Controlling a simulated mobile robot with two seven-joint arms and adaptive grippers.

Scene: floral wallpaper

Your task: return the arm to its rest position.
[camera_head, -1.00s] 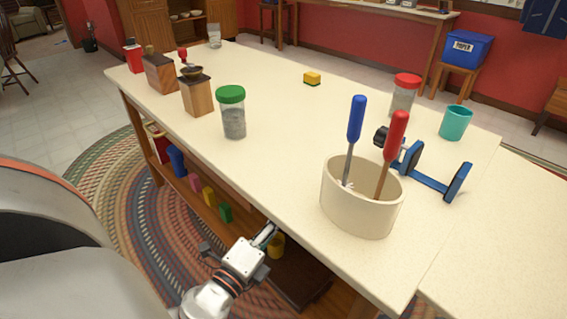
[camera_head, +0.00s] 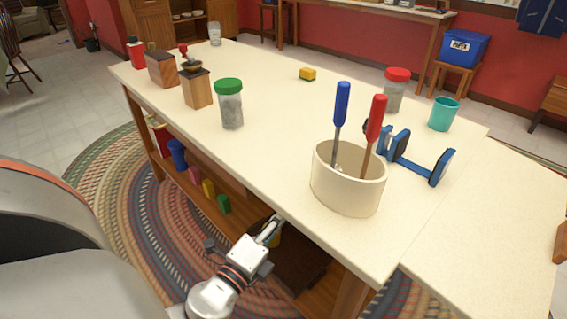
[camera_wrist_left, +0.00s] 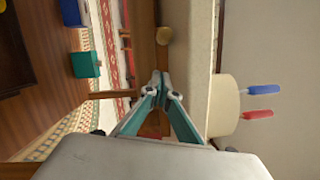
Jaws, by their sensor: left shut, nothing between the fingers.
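My left arm comes in at the bottom of the head view. Its gripper (camera_head: 274,226) is beside the front edge of the cream table (camera_head: 275,130), below the tabletop's level. In the left wrist view the gripper (camera_wrist_left: 160,82) is shut, its two teal fingers meeting at the tips with nothing between them. The tabletop's edge runs close to the right of the fingers there. My right gripper is not in view.
A cream pot (camera_head: 347,190) holds a blue-handled and a red-handled tool near the table's front edge. A green-lidded jar (camera_head: 230,105), wooden boxes (camera_head: 197,88) and a blue clamp (camera_head: 412,160) stand on the table. Colored blocks (camera_head: 208,188) sit on the shelf below.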

